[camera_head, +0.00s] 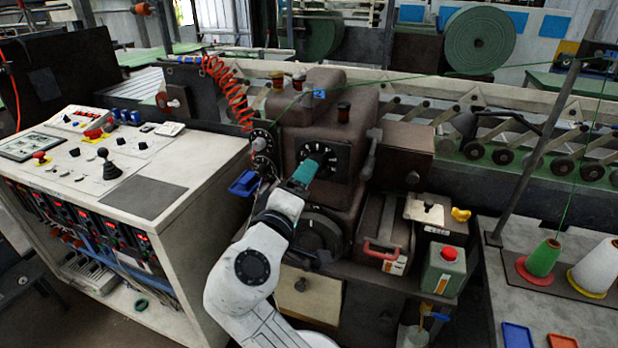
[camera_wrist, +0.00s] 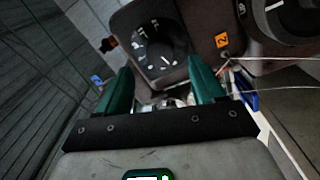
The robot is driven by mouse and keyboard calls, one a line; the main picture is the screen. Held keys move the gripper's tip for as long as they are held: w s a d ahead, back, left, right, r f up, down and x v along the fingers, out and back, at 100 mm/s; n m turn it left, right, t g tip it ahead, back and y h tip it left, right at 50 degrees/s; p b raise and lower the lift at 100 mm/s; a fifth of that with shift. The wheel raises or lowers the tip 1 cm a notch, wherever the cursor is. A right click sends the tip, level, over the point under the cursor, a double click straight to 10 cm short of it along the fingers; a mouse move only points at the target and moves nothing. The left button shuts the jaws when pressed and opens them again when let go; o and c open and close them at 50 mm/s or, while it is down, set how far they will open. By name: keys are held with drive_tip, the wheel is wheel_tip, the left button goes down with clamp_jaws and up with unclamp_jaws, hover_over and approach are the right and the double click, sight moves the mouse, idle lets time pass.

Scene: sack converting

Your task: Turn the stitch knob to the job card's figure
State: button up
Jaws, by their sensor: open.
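A round black dial with white marks (camera_head: 324,158) sits on the front of the brown sewing head (camera_head: 318,125). My gripper (camera_head: 306,171) is just in front of it and hides part of its face. In the wrist view the same kind of dial (camera_wrist: 153,42) shows beyond my teal fingers (camera_wrist: 160,72), which stand apart with nothing between them. I cannot tell whether a finger touches the dial. Its figures are too small and blurred to read. I cannot make out the job card.
A second dark dial with a white mark (camera_wrist: 290,14) and an orange tag (camera_wrist: 222,40) show in the wrist view. Left is a control console (camera_head: 120,165). A blue tray (camera_head: 244,183), a red-handled box (camera_head: 383,245) and a green can (camera_head: 445,268) are near my arm. Thread cones (camera_head: 543,258) stand right.

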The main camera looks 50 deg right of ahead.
drive_tip(key=shift+b+v, duration=0.4)
drive_tip(key=shift+v, duration=2.35)
drive_tip(key=s+d+f+g+y, duration=0.1)
drive_tip(key=s+f+y, duration=0.3)
drive_tip(key=f, duration=0.7)
drive_tip(key=s+d+f+g+y, duration=0.15)
drive_tip(key=s+f+y, duration=0.3)
drive_tip(key=f, duration=0.55)
drive_tip(key=s+a+f+g+y, duration=0.1)
drive_tip(key=s+a+f+y, duration=0.2)
drive_tip(key=s+f, duration=0.3)
drive_tip(key=s+a+f+m+g+y, duration=0.1)
drive_tip(key=s+a+f+y, duration=0.3)
drive_tip(key=s, duration=0.4)
wheel_tip(320, 180, down, 2)
drive_tip(key=shift+a+f+g+y, duration=0.2)
drive_tip(key=shift+g+y, duration=0.15)
drive_tip(key=shift+y, duration=0.3)
